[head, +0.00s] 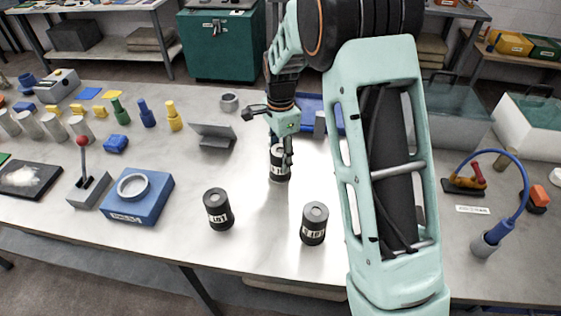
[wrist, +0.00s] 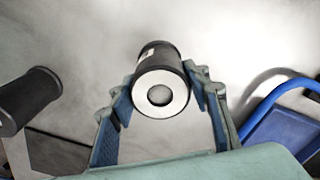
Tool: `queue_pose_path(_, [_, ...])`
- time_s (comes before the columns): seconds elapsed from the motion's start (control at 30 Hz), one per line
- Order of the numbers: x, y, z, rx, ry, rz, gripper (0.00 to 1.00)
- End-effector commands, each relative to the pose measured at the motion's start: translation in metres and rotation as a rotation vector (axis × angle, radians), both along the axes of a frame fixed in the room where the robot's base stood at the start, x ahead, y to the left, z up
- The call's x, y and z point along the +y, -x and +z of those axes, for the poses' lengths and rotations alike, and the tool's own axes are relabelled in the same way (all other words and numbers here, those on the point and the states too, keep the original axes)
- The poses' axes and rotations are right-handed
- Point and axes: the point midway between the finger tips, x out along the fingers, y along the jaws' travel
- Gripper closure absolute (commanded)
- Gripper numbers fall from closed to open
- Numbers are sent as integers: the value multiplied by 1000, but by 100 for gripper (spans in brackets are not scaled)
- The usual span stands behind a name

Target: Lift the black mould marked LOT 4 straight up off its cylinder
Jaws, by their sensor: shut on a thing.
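A black mould (head: 279,163) stands upright on the bench in the head view, with a pale label that is partly hidden and unreadable. My gripper (head: 284,150) comes down from above and is shut on it. In the wrist view the two fingers are on either side of the same mould (wrist: 161,90). Its pale end ring shows a grey round centre. I cannot tell whether its lower end touches the bench. Two more black moulds stand nearer: one (head: 218,209) at left with a LOT label, and one (head: 315,223) at right whose label is partly turned away.
A blue block with a ring (head: 137,196) and a red-knobbed lever (head: 84,160) are at left. A grey angled stand (head: 213,136) and a blue tray (head: 310,103) are behind. A blue hose (head: 510,185) arches at right. Bare bench surrounds the moulds.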

Motion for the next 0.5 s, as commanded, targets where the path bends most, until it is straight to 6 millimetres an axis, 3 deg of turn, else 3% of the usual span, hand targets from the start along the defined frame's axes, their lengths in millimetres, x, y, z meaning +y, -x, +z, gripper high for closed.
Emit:
queue_pose_path(0.33, [0,0,3,-1,0,0,81])
queue_pose_path(0.5, [0,-1,16,-4,-1,0,81])
